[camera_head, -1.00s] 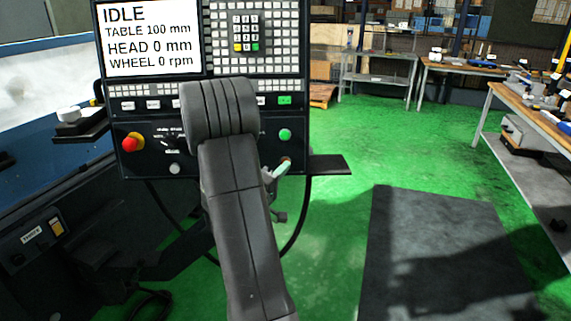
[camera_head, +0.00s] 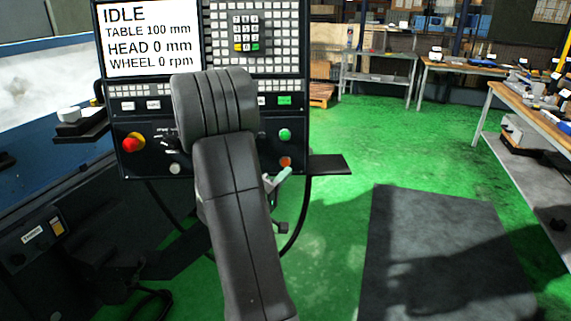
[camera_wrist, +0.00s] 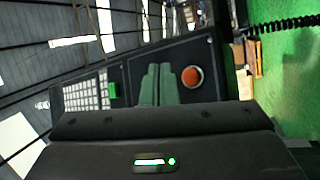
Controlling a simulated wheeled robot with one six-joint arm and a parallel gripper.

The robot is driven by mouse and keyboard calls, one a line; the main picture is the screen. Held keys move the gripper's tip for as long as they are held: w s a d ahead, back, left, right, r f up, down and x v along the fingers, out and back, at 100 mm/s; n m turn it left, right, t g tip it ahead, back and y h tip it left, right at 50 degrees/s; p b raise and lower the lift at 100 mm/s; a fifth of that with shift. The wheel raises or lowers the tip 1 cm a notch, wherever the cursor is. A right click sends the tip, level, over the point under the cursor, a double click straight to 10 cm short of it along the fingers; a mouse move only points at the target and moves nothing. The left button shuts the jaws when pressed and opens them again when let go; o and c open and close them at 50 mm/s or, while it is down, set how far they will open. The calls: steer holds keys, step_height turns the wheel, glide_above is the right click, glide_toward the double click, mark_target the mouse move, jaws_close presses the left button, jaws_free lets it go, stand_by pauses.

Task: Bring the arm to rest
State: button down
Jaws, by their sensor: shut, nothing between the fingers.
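My gripper (camera_head: 279,179) shows in the head view as a small pale green tip just right of my dark arm, in front of the lower right of the control panel (camera_head: 219,142). In the wrist view, my gripper's two green fingers (camera_wrist: 159,72) stand side by side, shut and empty. They point toward the panel, with a round orange-red button (camera_wrist: 192,77) to their right. I cannot tell how far the fingertips are from the panel. My arm hides part of the panel's middle and lower edge.
The screen (camera_head: 150,38) reads IDLE, TABLE 100 mm, HEAD 0 mm, WHEEL 0 rpm. A red emergency knob (camera_head: 133,142) is at the panel's left. A dark shelf (camera_head: 332,165) juts out at right. Green floor with a dark mat (camera_head: 430,260) lies open at right, before workbenches (camera_head: 530,103).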

steer(key=shift+w, duration=0.1)
steer(key=s, duration=0.4)
steer(key=shift+d+r, duration=0.15)
steer(key=shift+r, duration=0.2)
stand_by(0.3)
steer(key=shift+w, duration=0.15)
